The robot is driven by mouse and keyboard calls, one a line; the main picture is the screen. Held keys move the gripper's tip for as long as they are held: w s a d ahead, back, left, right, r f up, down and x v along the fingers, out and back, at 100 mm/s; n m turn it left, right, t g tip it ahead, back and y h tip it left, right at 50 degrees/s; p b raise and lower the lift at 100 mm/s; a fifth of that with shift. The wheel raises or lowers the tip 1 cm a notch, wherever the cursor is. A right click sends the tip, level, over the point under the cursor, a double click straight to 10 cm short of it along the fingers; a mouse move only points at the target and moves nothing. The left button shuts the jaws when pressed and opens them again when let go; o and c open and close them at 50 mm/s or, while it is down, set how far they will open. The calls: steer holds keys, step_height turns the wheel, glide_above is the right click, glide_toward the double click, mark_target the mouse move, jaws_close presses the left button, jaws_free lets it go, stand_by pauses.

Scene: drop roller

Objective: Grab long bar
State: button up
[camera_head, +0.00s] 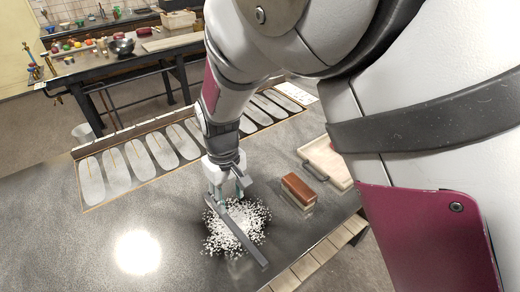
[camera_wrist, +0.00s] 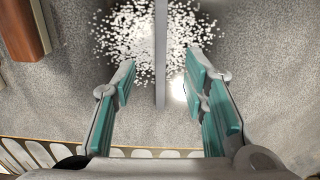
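The long bar (camera_head: 248,243) is a thin grey strip lying slantwise over a patch of white granules on the dark grey table. In the wrist view the bar (camera_wrist: 161,50) runs down from the top edge and ends between my fingers. My gripper (camera_head: 229,196) points down at the bar's far end. In the wrist view my gripper (camera_wrist: 160,75) is open, one teal-padded finger on each side of the bar with a gap on both sides. I cannot tell exactly how far the fingertips are above the table.
White granules (camera_head: 222,238) lie around the bar. A reddish-brown block (camera_head: 298,190) and a pale tray (camera_head: 326,160) are to its right. A rack of pale oval plates (camera_head: 160,150) lines the table's back. The table's left part is clear.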

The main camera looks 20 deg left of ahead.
steer(key=b, duration=0.3)
glide_above(232, 224)
steer(key=f, duration=0.7)
steer(key=shift+d+f, duration=0.25)
steer(key=shift+d, duration=0.15)
steer(key=shift+a+f+b, duration=0.2)
steer(key=shift+f+b, duration=0.45)
steer(key=shift+f, duration=0.8)
steer(key=shift+a+f+b, duration=0.15)
steer(key=shift+f+b, duration=0.45)
steer(key=shift+f, duration=0.85)
steer(key=shift+s+r, duration=0.1)
jaws_close()
